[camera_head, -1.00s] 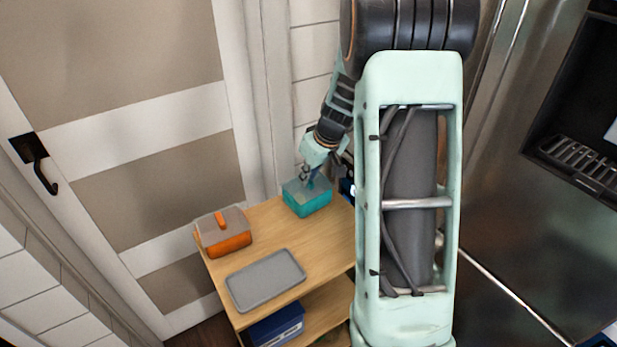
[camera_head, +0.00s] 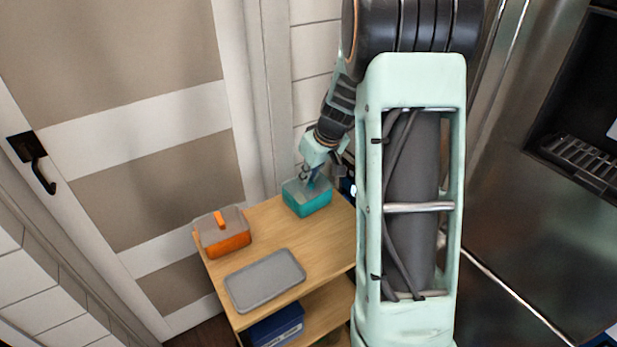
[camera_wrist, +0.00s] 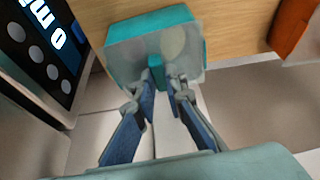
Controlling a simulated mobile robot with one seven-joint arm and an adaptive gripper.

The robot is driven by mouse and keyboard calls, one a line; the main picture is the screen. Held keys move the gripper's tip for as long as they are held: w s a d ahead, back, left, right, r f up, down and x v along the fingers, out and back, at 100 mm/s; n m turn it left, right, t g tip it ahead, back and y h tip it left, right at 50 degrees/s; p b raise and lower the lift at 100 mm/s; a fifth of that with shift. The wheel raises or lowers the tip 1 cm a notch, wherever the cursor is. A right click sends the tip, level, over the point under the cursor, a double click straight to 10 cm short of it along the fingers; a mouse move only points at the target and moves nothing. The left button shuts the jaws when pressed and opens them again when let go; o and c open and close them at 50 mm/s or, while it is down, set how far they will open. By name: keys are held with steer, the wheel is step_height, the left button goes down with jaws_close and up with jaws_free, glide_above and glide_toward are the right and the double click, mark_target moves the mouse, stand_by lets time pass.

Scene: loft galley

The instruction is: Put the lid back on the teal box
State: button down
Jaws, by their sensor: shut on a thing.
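The teal box (camera_head: 309,205) stands at the back right of the wooden cart top. A greyish see-through lid (camera_wrist: 128,58) with a teal handle (camera_wrist: 156,66) lies over the box's top, roughly lined up with it. The box's teal wall (camera_wrist: 150,20) shows beyond the lid in the wrist view. My gripper (camera_wrist: 163,84) is shut on the lid's handle. In the head view my gripper (camera_head: 312,176) points down right above the box. I cannot tell whether the lid's rim is fully seated all around.
An orange box (camera_head: 226,243) with a see-through lid and orange handle stands at the cart's left. A grey tray (camera_head: 265,280) lies in front. A blue bin (camera_head: 276,326) is on the lower shelf. A dark appliance with round buttons (camera_wrist: 36,52) is close beside the teal box.

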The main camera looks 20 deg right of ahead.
stand_by(0.3)
steer(key=c, duration=1.9)
jaws_free()
steer(key=o, duration=0.5)
steer(key=shift+r, duration=0.1)
steer(key=shift+r+p, duration=1.9)
steer(key=shift+r, duration=1.55)
